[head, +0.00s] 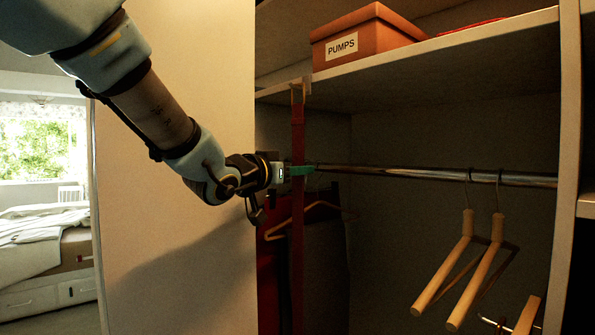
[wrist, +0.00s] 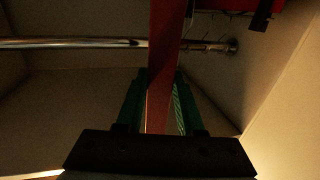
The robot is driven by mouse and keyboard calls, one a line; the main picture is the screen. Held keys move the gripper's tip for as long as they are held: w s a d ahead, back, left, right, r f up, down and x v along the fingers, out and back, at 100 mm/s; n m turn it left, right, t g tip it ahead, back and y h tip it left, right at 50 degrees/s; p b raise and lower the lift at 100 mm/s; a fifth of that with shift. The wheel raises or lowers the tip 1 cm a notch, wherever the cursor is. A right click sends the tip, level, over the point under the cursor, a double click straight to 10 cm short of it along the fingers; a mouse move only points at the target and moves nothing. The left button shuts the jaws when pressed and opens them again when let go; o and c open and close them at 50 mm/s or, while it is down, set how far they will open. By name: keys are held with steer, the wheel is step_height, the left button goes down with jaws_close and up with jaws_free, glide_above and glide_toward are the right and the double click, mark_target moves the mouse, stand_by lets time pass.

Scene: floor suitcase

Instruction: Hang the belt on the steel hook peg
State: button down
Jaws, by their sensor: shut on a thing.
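The belt (head: 297,225) is a long red strap hanging upright in front of the open closet. Its top, with a pale buckle-like piece (head: 297,93), is just under the front edge of the upper shelf; I cannot tell whether that end touches or hangs on anything there. My gripper (head: 300,171) is shut on the strap some way below its top. In the wrist view the belt (wrist: 165,45) runs between the green fingers (wrist: 155,85). I cannot pick out the steel hook peg with certainty; it may be hidden behind the belt top or lie in shadow.
A steel rod (head: 420,174) crosses the closet behind the gripper, with wooden hangers (head: 467,225) at right and dark clothes (head: 322,270) at left. An orange PUMPS box (head: 366,38) stands on the shelf (head: 450,48). A pale panel (head: 185,230) is left of the opening.

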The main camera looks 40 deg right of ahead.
steer(key=shift+c, duration=2.2)
jaws_free()
steer(key=b+v, duration=0.3)
steer(key=v, duration=0.7)
steer(key=shift+a, duration=0.4)
